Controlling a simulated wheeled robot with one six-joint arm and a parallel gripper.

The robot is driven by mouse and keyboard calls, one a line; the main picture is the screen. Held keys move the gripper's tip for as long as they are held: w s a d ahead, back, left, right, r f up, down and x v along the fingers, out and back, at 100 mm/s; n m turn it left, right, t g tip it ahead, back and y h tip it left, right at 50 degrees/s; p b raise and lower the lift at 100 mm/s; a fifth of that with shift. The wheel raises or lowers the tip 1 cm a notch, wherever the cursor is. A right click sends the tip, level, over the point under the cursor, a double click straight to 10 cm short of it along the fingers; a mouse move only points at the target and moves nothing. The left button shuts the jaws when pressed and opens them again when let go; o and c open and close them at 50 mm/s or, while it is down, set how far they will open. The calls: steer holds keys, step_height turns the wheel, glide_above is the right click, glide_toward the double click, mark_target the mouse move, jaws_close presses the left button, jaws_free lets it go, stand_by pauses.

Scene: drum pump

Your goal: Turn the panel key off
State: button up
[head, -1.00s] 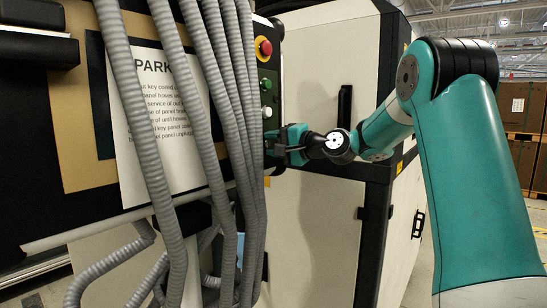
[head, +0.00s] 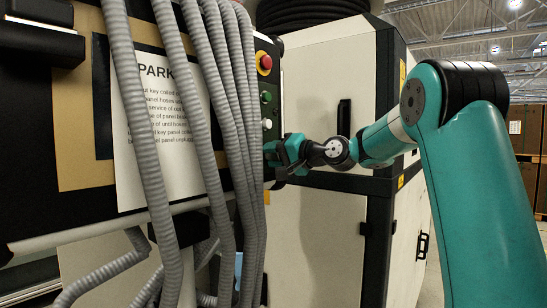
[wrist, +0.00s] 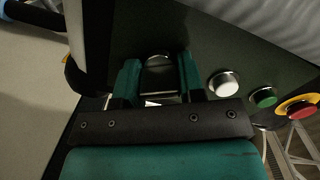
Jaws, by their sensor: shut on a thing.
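My gripper (head: 271,154) is at the right edge of the dark control panel (head: 274,88), just below its column of buttons. In the wrist view, the two teal fingers of my gripper (wrist: 160,76) close on a dark key-like piece (wrist: 159,70) standing out from the panel face. A bit of bright metal shows between the fingers near their base. In the head view the key is hidden behind my gripper and the panel edge. How far the key is turned is not clear.
A white button (wrist: 223,83), a green button (wrist: 263,97) and a red button on a yellow ring (wrist: 301,107) sit beside the fingers. Grey corrugated hoses (head: 236,130) hang left of my gripper. A pale cabinet (head: 325,95) stands behind it.

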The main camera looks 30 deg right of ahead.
steer(key=shift+d, duration=0.1)
steer(key=o, duration=0.9)
steer(key=shift+d, duration=0.1)
steer(key=shift+c, duration=0.2)
steer(key=shift+o, duration=0.3)
steer(key=shift+s, duration=0.1)
steer(key=b+v, duration=0.4)
steer(key=v, duration=1.3)
